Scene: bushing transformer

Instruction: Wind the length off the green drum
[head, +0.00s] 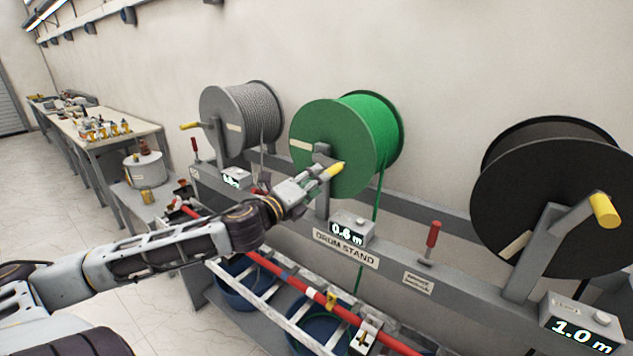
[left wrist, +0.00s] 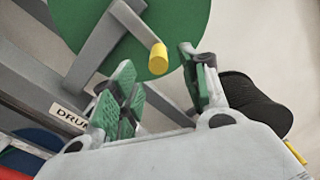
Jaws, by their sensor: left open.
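The green drum (head: 335,135) sits on the drum stand (head: 420,272), the middle one of three drums. Its crank has a yellow handle (head: 335,171), which also shows in the left wrist view (left wrist: 158,59). Green line (head: 377,200) hangs from the drum past the stand rail. The counter (head: 350,230) below reads 0.6 m. My left gripper (head: 312,184) is just in front of the crank handle. In the left wrist view its green-padded fingers (left wrist: 160,88) are open, and the yellow handle appears beyond and between the tips, apparently not gripped. My right gripper is in neither view.
A grey drum (head: 228,118) stands left and a black drum (head: 540,195) right, its counter (head: 580,325) reading 1.0 m. A red-handled tool (head: 432,238) stands upright on the rail. Blue tubs (head: 240,283) and a red bar (head: 300,285) lie below. A workbench (head: 100,135) stands far left.

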